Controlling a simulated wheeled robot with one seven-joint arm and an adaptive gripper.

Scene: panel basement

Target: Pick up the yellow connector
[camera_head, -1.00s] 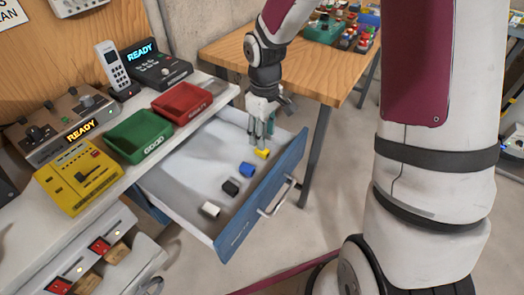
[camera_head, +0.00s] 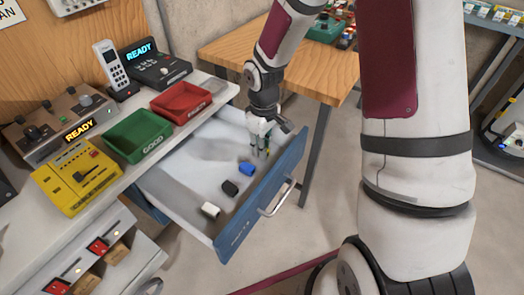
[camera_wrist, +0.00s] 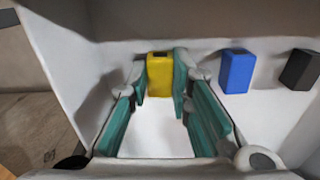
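The yellow connector (camera_wrist: 159,76) stands in the open drawer (camera_head: 276,187), between the two fingertips in the wrist view. My gripper (camera_wrist: 160,88) points down over the far right part of the drawer. Its teal pads lie along the left and right sides of the connector, very close to it. I cannot tell whether they press on it. In the head view my gripper (camera_head: 261,152) hides the yellow connector.
A blue connector (camera_head: 246,169), a black one (camera_head: 230,187) and a white one (camera_head: 210,210) lie in a row in the drawer. The blue drawer front and inner walls are close to my gripper. Green (camera_head: 112,145) and red (camera_head: 157,106) bins stand on the bench.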

